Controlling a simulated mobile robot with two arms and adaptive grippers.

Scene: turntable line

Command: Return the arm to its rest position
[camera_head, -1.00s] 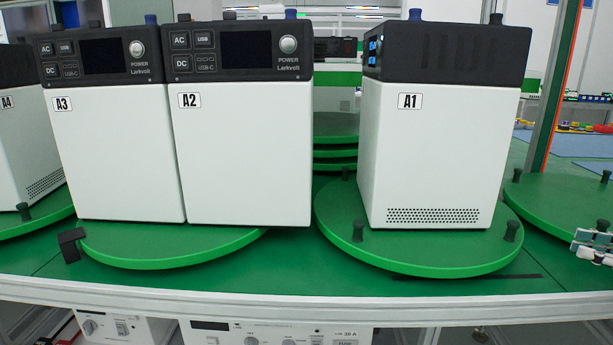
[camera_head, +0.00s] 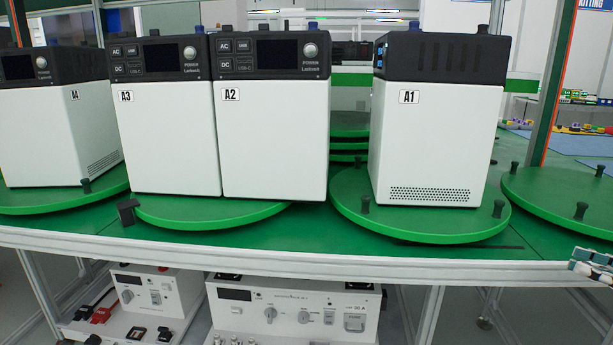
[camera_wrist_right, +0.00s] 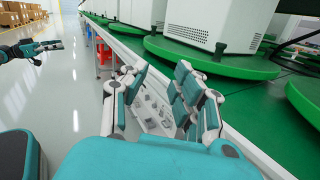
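My right gripper (camera_head: 592,262) shows at the right edge of the head view, in front of the table's front edge. In the right wrist view its fingers (camera_wrist_right: 155,88) are spread apart with nothing between them. It is clear of the turntables. My left gripper (camera_wrist_right: 42,48) seems to be the dark and teal one at the left of the right wrist view, over the open floor; its fingers are too small to judge. It is not in the head view. White power units A1 (camera_head: 425,140), A2 (camera_head: 272,140), A3 (camera_head: 165,145) and A4 (camera_head: 62,135) stand upright on green turntables.
The green turntable (camera_head: 420,224) under A1 lies near the table's front rail (camera_head: 300,263). An empty turntable (camera_head: 560,205) is at the right. White instruments (camera_head: 290,312) sit on a shelf below. Grey floor (camera_wrist_right: 60,110) is open beside the table.

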